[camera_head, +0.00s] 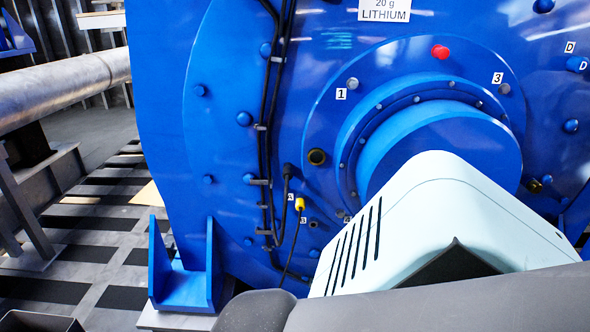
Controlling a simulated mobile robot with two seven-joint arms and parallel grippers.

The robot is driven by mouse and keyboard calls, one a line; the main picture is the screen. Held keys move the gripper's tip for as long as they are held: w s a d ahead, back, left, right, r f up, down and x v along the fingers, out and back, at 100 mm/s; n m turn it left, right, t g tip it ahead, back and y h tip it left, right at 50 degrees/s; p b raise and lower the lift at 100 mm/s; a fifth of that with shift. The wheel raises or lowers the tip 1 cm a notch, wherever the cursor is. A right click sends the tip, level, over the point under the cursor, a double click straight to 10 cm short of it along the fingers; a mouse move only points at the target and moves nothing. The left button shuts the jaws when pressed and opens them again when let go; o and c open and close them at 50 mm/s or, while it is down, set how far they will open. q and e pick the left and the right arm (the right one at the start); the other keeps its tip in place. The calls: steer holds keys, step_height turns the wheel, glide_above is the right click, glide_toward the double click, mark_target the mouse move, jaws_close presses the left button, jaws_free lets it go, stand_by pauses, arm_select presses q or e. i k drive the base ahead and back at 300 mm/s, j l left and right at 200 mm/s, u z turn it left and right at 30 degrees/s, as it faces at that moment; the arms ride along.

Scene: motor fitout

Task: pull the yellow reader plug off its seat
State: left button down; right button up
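The yellow reader plug (300,203) is small and sits low on the front face of the large blue motor housing (225,100), left of the round blue hub (440,145). A black cable hangs down from it. Small tags lettered A (291,197) and B (303,220) are beside it. Whether the plug is fully pressed onto its seat is too small to tell. Neither gripper shows. A pale vented casing and a dark grey rounded link, which look like parts of my own body, fill the lower right and hide the housing behind them.
Black cables (268,130) run down the housing left of the plug. A red knob (440,52) is higher up. A blue bracket foot (186,280) stands lower left; a thick pipe (60,90) is far left.

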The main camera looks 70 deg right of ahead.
mark_target(301, 205)
steer(key=i+l, duration=0.3)
steer(key=i+z, duration=0.1)
steer(key=z, duration=2.35)
